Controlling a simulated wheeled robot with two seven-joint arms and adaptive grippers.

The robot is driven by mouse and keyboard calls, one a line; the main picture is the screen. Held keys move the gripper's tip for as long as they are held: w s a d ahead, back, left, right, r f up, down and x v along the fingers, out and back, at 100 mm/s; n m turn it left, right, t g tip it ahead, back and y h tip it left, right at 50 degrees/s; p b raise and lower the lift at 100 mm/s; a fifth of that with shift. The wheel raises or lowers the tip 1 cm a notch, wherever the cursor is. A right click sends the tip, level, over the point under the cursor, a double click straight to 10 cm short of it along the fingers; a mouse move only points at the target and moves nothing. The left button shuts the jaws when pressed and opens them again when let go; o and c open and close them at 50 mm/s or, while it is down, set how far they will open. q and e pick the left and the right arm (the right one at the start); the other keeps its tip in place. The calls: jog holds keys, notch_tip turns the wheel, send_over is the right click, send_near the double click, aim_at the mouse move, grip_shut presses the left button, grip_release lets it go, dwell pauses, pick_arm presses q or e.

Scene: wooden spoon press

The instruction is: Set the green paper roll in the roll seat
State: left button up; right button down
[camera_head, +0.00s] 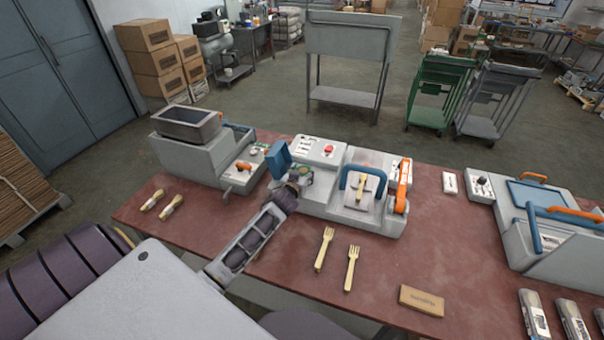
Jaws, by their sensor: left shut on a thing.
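My left gripper (291,187) reaches over the red table to the left end of the middle grey machine (320,205). It is shut on the green paper roll (299,172), of which only a small part shows beyond the fingers. The roll is at the machine's left end, beside a raised blue cover (278,158). The roll seat is hidden behind the gripper and roll, so I cannot tell whether the roll touches it. My right gripper is not in view.
The machine has a blue handle (363,181) and an orange lever (402,186). Another machine with a hopper (187,123) stands left. Wooden forks (325,248), a small brown box (422,301) and wrapped packs (534,315) lie in front. The table (385,262) is bare between them.

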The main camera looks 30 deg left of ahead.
pick_arm(q)
jog(key=shift+f+b, duration=0.35)
jog(key=shift+f, duration=0.25)
jog(key=o, duration=1)
jog(key=shift+r, duration=0.2)
jog(key=shift+r+p, duration=0.35)
jog(key=shift+r, duration=0.05)
jog(key=shift+s+r, duration=0.1)
jog(key=shift+s, duration=0.05)
jog(key=shift+b+v, duration=0.5)
jog(key=shift+v, duration=5.35)
